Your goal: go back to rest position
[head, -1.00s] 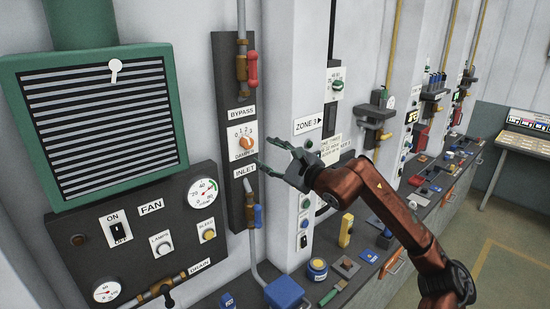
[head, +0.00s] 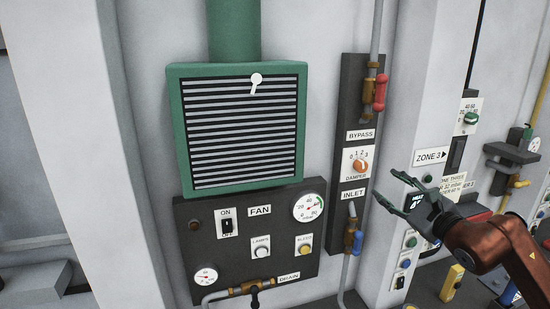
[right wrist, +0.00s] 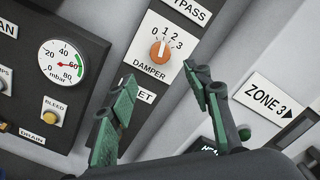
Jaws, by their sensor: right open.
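My right gripper (head: 382,198) is open and empty, in front of the wall just right of the INLET label. In the right wrist view its two green fingers (right wrist: 160,112) stand apart, below the orange damper knob (right wrist: 160,52). The damper knob (head: 359,165) sits on its white plate in the head view, to the upper left of the fingers and apart from them. My left gripper is in neither view.
The fan panel (head: 265,268) with switch, gauges and buttons is left of the gripper, under a green louvred vent (head: 172,140). Red bypass (head: 380,92) and blue inlet (head: 358,243) valve handles flank the damper plate. A yellow block (head: 452,283) stands on the bench at lower right.

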